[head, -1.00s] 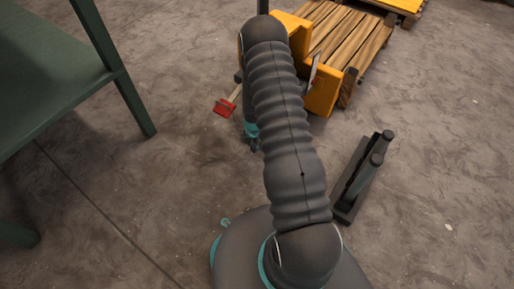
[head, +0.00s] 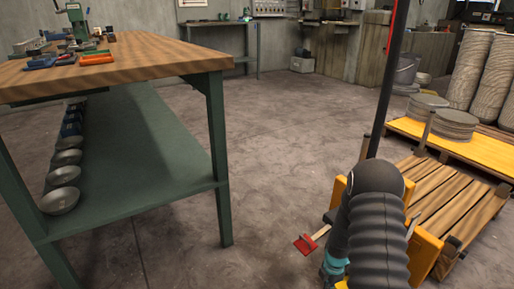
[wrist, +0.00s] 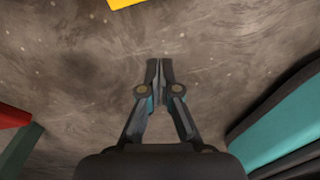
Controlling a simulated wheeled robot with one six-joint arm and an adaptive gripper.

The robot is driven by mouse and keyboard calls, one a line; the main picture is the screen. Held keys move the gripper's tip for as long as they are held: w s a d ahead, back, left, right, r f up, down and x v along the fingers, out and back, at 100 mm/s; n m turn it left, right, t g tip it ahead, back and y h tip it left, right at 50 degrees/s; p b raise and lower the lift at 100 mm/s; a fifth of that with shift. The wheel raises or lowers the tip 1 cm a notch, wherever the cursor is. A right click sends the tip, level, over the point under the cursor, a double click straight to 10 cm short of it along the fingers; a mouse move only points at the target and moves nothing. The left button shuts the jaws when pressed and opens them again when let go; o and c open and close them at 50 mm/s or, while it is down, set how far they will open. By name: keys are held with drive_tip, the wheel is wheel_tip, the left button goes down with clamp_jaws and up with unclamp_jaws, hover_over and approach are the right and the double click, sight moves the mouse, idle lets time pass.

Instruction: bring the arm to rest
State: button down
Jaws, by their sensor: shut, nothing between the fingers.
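My arm (head: 376,222) stands at the lower right of the head view, its dark ribbed sleeve rising from the bottom edge. The head view does not clearly show the fingers; they are hidden behind or below the arm. In the wrist view my gripper (wrist: 159,66) points over bare concrete floor, its two fingertips together and nothing between them. A teal and dark part of my own body shows at the right of the wrist view.
A workbench (head: 150,60) with a green lower shelf (head: 140,150) holding several bowls (head: 62,175) stands at the left. Wooden pallets (head: 455,195) stand close on the right, with stacked discs (head: 455,118) behind. The floor (head: 275,140) between is clear.

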drive_tip(key=s+a+m+g, duration=0.1)
drive_tip(key=s+m+g, duration=0.1)
drive_tip(key=s+m, duration=0.35)
drive_tip(key=s+a+r+m+t+p, duration=0.2)
drive_tip(key=s+r+m, duration=0.3)
drive_tip(key=r, duration=1.3)
drive_tip(key=s+a+r+m+t+p, duration=0.3)
drive_tip(key=s+a+r+m, duration=0.2)
drive_tip(key=r, duration=1.3)
drive_tip(key=s+a+r+m+t+p, duration=0.2)
drive_tip(key=s+r+m, duration=0.4)
drive_tip(key=r, duration=1.2)
drive_tip(key=s+a, duration=0.1)
drive_tip(key=s, duration=0.2)
drive_tip(key=shift+s+a+r+t+p, duration=0.2)
drive_tip(key=shift+s+a+t+p, duration=0.2)
